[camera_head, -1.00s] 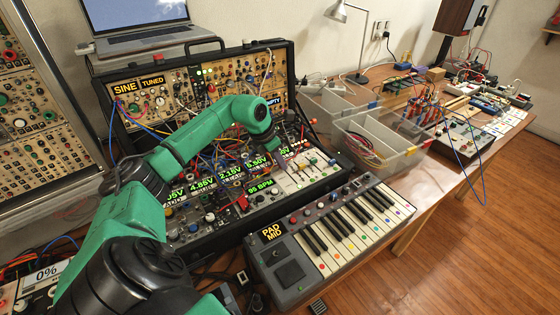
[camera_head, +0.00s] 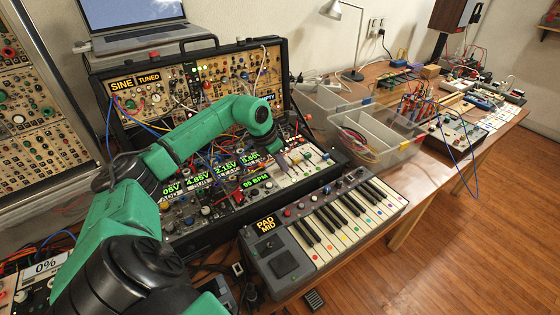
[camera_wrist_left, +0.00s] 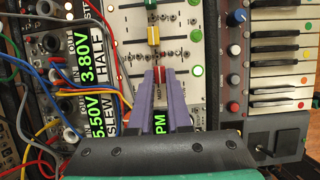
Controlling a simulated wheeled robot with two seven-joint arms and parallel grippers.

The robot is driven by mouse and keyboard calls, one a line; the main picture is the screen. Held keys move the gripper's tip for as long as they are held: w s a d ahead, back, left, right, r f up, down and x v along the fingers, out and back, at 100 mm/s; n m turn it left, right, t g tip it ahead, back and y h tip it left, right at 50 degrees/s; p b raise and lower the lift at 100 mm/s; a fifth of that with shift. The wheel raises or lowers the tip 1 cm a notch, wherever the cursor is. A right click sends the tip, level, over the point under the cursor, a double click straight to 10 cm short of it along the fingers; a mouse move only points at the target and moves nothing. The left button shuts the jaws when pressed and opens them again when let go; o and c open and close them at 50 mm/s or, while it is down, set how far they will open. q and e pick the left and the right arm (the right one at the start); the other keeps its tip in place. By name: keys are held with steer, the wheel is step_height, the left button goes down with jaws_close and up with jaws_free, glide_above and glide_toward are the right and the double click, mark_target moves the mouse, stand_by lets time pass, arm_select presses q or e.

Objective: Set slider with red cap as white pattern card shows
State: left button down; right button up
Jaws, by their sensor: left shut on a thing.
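The slider panel (camera_head: 308,176) is a pale strip in the synth case, behind the keyboard. In the left wrist view its sliders show a green cap (camera_wrist_left: 150,4), a yellow cap (camera_wrist_left: 153,35) and a red cap (camera_wrist_left: 160,74). My left gripper (camera_head: 284,158) reaches down to this panel. Its purple fingers (camera_wrist_left: 161,78) are shut on the red cap, and they hide part of it and its slot. I cannot make out a white pattern card for certain. My right gripper is not in view.
Patch cables (camera_wrist_left: 48,105) hang close beside the fingers in the left wrist view. The keyboard (camera_head: 325,228) stands in front of the case. Clear plastic bins (camera_head: 372,135) stand to the right.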

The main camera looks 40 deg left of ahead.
arm_select(q)
steer(key=shift+w+a+r, duration=0.1)
steer(key=shift+w+a, duration=0.05)
steer(key=shift+a, duration=0.05)
steer(key=c, duration=0.8)
jaws_free()
steer(key=shift+c, duration=0.2)
steer(key=b+v, duration=0.1)
steer(key=v, duration=1.3)
steer(key=shift+s+r, duration=0.25)
steer(key=shift+s, duration=0.05)
